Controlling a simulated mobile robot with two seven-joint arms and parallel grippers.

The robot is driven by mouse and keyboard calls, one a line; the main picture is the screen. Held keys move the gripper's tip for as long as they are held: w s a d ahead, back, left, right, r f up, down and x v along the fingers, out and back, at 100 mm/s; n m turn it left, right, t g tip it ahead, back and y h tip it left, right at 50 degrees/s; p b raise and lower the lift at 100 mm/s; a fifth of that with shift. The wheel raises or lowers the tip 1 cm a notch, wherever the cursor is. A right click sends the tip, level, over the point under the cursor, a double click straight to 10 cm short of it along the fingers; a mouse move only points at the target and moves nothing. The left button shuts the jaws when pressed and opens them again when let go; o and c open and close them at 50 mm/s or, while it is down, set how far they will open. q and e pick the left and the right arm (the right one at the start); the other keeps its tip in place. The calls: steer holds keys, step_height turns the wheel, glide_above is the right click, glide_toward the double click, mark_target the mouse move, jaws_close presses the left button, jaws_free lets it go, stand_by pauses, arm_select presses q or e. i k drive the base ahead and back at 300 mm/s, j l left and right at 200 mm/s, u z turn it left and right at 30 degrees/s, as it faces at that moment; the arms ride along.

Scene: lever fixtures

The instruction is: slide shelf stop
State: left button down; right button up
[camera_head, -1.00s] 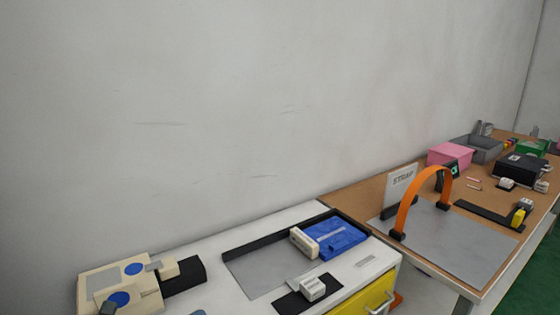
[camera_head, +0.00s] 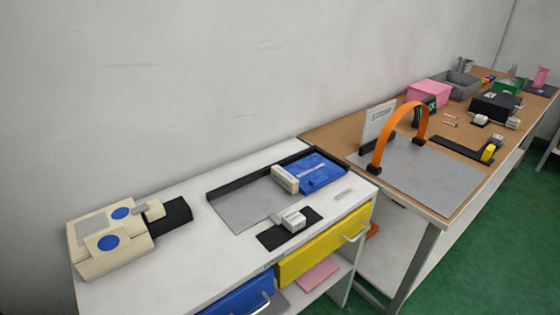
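A white cabinet (camera_head: 190,255) carries a grey plate (camera_head: 240,212) with a black raised edge at its back. A cream block (camera_head: 284,179) sits at the left end of a blue block (camera_head: 318,171) on the plate's right part. A small pale block (camera_head: 292,219) sits on a black pad (camera_head: 268,239) in front. A label on it is too small to read. I cannot tell which part is the shelf stop. Neither of my grippers is in view.
A cream fixture with blue discs (camera_head: 108,243) stands at the left end. A yellow drawer (camera_head: 318,252) and a blue drawer (camera_head: 238,298) are below. A wooden bench (camera_head: 345,136) at right holds an orange arch (camera_head: 402,115) and several boxes. Green floor (camera_head: 490,225) lies open at right.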

mark_target(289, 182)
steer(key=u, duration=0.7)
steer(key=l+u, duration=0.6)
steer(key=u, duration=0.15)
steer(key=k+l+u, duration=0.1)
steer(key=l+u, duration=0.25)
steer(key=k+l+u, duration=0.2)
steer(key=l, duration=0.25)
steer(key=k+l+u, duration=0.15)
steer(key=l, duration=0.3)
steer(key=k, duration=0.1)
